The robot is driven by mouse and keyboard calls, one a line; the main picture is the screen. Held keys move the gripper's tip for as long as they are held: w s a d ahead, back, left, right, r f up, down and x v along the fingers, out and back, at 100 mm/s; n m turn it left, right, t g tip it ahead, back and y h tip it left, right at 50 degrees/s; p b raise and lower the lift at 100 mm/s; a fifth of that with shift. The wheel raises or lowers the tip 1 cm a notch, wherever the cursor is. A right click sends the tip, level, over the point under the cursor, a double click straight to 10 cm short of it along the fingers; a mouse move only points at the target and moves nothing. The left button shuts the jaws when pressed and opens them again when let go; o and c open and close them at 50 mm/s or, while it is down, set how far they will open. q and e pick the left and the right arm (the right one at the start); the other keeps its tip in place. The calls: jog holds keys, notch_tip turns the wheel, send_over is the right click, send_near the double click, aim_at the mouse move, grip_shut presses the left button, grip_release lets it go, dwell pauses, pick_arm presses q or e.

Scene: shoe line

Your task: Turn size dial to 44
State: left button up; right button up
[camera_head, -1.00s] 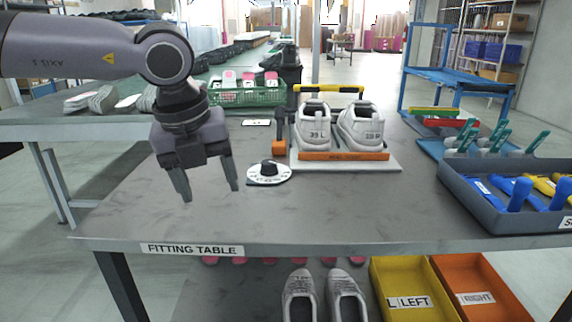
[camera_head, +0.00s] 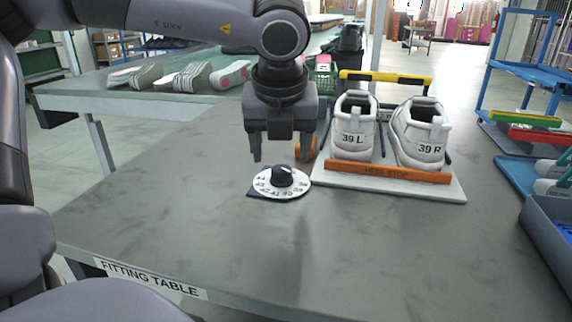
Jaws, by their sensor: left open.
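The size dial (camera_head: 283,184) is a white numbered disc with a black knob (camera_head: 282,175), lying on the grey fitting table (camera_head: 200,215). Numbers around 40 to 44 show on its near and left rim; which one is selected I cannot tell. My left gripper (camera_head: 281,158) is open and points down, with its fingertips above and slightly behind the knob in the picture. It holds nothing, and contact with the knob does not show. My right gripper is not in view.
Right of the dial, a white board (camera_head: 450,190) carries shoes marked 39 L (camera_head: 354,135) and 39 R (camera_head: 420,135) behind an orange heel stop (camera_head: 388,172). A grey bin (camera_head: 552,240) stands at the right edge. The table front is clear.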

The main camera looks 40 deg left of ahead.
aim_at(282, 169)
pick_arm(q)
jog(key=b+x, duration=0.1)
jog(key=x, duration=0.3)
jog(key=shift+f, duration=0.25)
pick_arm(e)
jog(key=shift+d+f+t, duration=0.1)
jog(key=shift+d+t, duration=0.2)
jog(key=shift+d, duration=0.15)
pick_arm(q)
jog(key=c, duration=1)
